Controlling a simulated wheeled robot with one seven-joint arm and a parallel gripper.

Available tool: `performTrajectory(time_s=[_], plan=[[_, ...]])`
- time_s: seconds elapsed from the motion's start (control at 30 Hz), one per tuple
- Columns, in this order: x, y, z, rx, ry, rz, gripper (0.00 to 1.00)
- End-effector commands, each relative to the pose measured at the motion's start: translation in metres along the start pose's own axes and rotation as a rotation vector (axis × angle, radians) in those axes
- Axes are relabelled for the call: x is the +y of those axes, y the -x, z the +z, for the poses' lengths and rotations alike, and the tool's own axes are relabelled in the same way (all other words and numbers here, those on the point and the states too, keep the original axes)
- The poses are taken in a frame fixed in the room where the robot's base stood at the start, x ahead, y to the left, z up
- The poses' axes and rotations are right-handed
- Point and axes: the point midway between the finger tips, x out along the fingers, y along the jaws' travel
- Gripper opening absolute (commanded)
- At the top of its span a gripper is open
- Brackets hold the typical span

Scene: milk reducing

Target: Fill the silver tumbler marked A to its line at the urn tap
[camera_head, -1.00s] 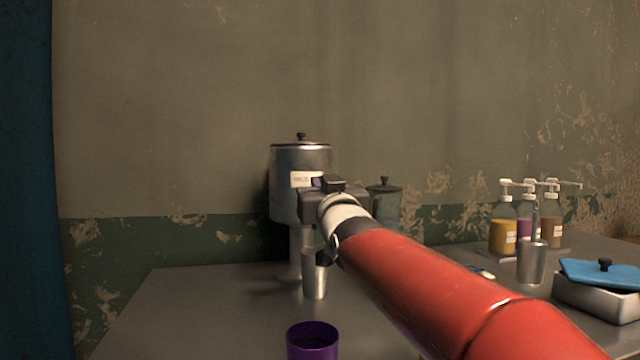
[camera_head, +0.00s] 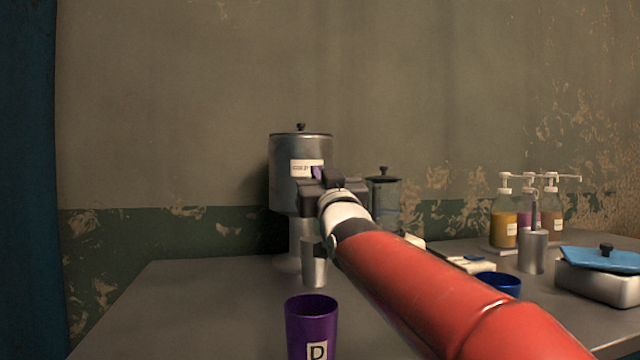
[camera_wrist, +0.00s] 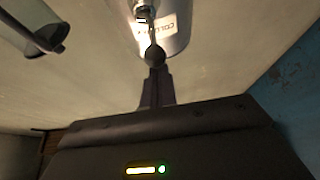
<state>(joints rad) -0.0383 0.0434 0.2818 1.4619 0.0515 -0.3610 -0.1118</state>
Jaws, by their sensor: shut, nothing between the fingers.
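A silver urn (camera_head: 290,155) with a lid and a white label stands at the back of the table. A silver tumbler (camera_head: 314,268) stands upright beneath the urn's front, partly behind my arm. Its letter, line and contents cannot be seen. My gripper (camera_head: 318,176) is in front of the urn, above the tumbler. In the wrist view the shut fingertips (camera_wrist: 156,78) point at the round dark knob of the tap lever (camera_wrist: 155,55). They are at or touching the knob; I cannot tell which. The urn (camera_wrist: 175,30) shows behind it, and no stream is visible.
A purple tumbler (camera_head: 311,325) marked D stands at the front. A blue cup (camera_head: 500,284), another silver tumbler (camera_head: 533,254), pump bottles (camera_head: 504,228) and a metal box (camera_head: 600,280) with a blue lid are on the right. A dark canister (camera_head: 384,200) stands beside the urn. The left table is clear.

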Motion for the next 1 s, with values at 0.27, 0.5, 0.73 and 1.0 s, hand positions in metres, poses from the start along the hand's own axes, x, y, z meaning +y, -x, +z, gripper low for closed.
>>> performTrajectory(time_s=[0.27,0.5,0.73,1.0], plan=[[-0.001,0.007,0.016,0.096,0.001,0.003,0.00],[-0.001,0.012,0.024,0.224,0.003,0.008,0.00],[-0.001,0.011,0.022,0.237,0.004,0.009,0.00],[-0.001,0.011,0.022,0.235,0.004,0.009,0.00]])
